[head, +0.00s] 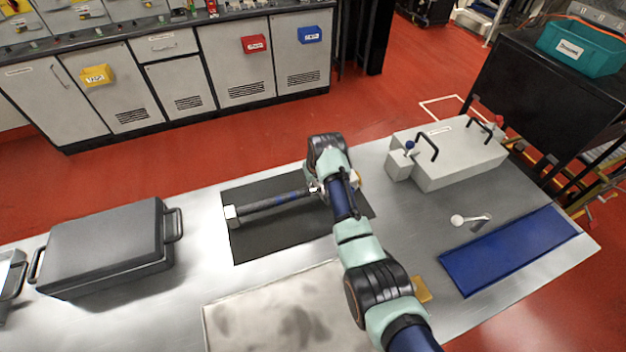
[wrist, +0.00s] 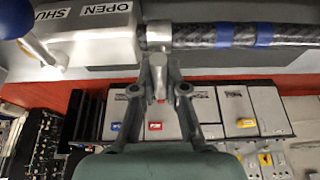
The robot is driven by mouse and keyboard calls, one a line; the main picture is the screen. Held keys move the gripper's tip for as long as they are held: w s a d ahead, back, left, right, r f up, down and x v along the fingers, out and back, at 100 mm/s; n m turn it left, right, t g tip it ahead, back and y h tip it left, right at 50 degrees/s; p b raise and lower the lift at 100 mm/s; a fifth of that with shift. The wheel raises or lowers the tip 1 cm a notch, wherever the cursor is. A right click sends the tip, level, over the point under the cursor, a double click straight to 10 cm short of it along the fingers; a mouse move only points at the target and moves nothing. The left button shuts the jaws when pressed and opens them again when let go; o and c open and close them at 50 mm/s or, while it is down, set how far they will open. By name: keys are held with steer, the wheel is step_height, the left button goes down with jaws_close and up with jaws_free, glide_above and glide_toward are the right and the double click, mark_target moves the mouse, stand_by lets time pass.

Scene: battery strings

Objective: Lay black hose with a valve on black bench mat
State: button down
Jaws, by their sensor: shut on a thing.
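The black hose (head: 270,203) with blue bands lies level over the black bench mat (head: 275,242), its pale end fitting (head: 232,212) near the mat's left edge. I cannot tell whether the hose touches the mat. In the wrist view the hose (wrist: 200,36) joins a grey metal valve body (wrist: 95,38) with OPEN and SHUT labels. My gripper (wrist: 159,78) is shut on the metal fitting between valve and hose. In the head view my arm covers the gripper and most of the valve, at the mat's right part.
A dark grey case (head: 105,245) stands left of the mat. A stained pale board (head: 275,315) lies in front. A light grey box with black handles (head: 460,155), a blue mat (head: 510,250) and a white ball-ended item (head: 470,220) are to the right.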

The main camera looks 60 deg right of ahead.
steer(key=shift+w+d+f, duration=0.1)
steer(key=c, duration=1.2)
jaws_free()
steer(key=p+v, duration=0.2)
steer(key=v, duration=1)
steer(key=shift+p, duration=0.3)
